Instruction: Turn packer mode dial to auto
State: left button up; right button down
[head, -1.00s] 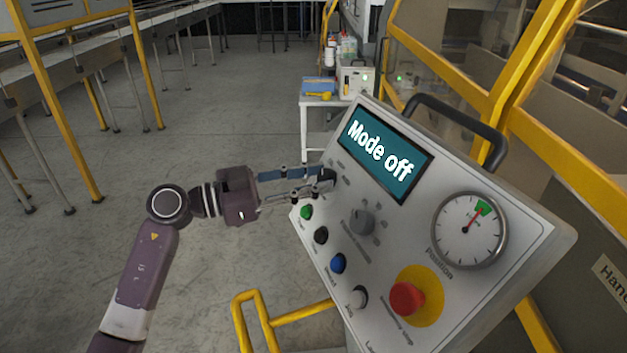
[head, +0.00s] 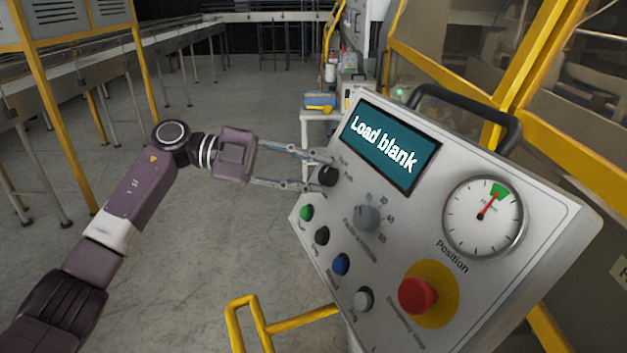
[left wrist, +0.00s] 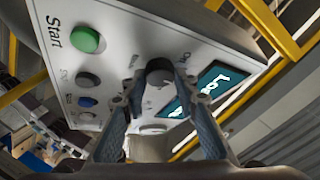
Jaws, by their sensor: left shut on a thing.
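The black mode dial (head: 328,176) is at the upper left of the sloped grey control panel (head: 408,225), below the display's left end. It also shows in the left wrist view (left wrist: 159,70), between the fingertips. My left gripper (head: 320,174) is shut on the dial, one finger on each side; the fingers hide part of its markings, and the labels are too small to read. The teal display (head: 388,146) reads "Load blank". My right gripper is not in view.
A grey knob (head: 367,218), green (head: 306,212), black, blue (head: 341,264) and white buttons, a red emergency stop (head: 418,294) and a gauge (head: 484,216) share the panel. A yellow rail (head: 300,315) stands below. Open floor lies to the left.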

pick_arm(q)
jog(key=shift+w+r+m+g+y, duration=0.1)
jog(key=shift+m+g+y, duration=0.25)
jog(key=shift+m, duration=0.75)
jog(key=shift+r+m+g+y, duration=0.1)
jog(key=shift+m+g+y, duration=0.3)
jog(key=shift+m, duration=0.5)
jog(key=m+y, duration=0.1)
jog(key=m, duration=0.1)
jog(key=m+y+p, duration=0.1)
jog(key=m, duration=0.1)
jog(key=shift+d+r+m+y, duration=0.1)
jog(key=shift+m+y, duration=0.15)
jog(key=shift+m, duration=0.15)
jog(key=o, duration=1.2)
jog(key=shift+c, duration=0.2)
jog(key=v, duration=0.7)
jog(key=shift+w, duration=0.2)
